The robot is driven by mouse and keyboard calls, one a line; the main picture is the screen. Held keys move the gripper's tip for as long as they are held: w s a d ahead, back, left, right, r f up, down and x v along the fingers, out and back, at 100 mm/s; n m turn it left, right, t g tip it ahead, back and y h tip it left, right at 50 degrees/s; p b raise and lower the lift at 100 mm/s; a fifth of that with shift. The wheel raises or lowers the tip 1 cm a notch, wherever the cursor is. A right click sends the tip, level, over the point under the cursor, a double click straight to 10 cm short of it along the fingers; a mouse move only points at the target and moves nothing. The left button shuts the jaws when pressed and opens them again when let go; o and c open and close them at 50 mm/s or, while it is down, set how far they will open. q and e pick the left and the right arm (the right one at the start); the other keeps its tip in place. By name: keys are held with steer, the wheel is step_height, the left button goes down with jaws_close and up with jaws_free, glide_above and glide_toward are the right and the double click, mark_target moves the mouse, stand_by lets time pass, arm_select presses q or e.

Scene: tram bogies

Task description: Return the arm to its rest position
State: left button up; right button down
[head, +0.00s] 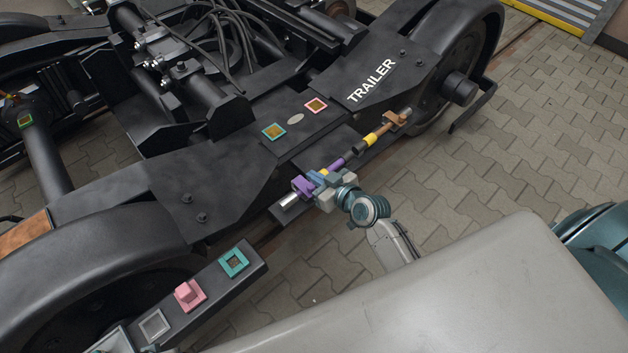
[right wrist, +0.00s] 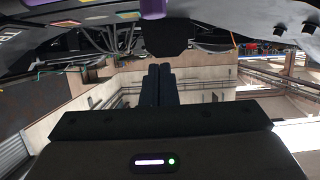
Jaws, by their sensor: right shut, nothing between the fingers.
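My right arm comes in from the lower right in the head view. Its gripper (head: 319,181) is beside the black bogie frame (head: 230,185), next to a purple part (head: 302,187) with a silver cylinder (head: 289,201). In the right wrist view the two dark fingers (right wrist: 163,83) are together with nothing between them. Above them hangs a dark block (right wrist: 165,40), and a purple piece (right wrist: 152,8) shows at the top edge. Whether the gripper touches the purple part cannot be told. My left gripper is not in view.
A rod with yellow and orange sections (head: 378,137) runs along the bogie side beyond the gripper. A dark tray (head: 207,312) with teal, pink and grey square pieces is at lower left. A wheel (head: 458,60) stands at upper right. Paved floor (head: 480,165) is open at right.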

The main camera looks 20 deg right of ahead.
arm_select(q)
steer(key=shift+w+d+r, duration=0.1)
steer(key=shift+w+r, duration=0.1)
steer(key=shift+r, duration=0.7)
arm_select(e)
steer(key=f+v, duration=0.1)
steer(key=v, duration=0.8)
steer(key=shift+s+d, duration=0.15)
steer(key=shift+s, duration=0.1)
steer(key=shift+f, duration=0.1)
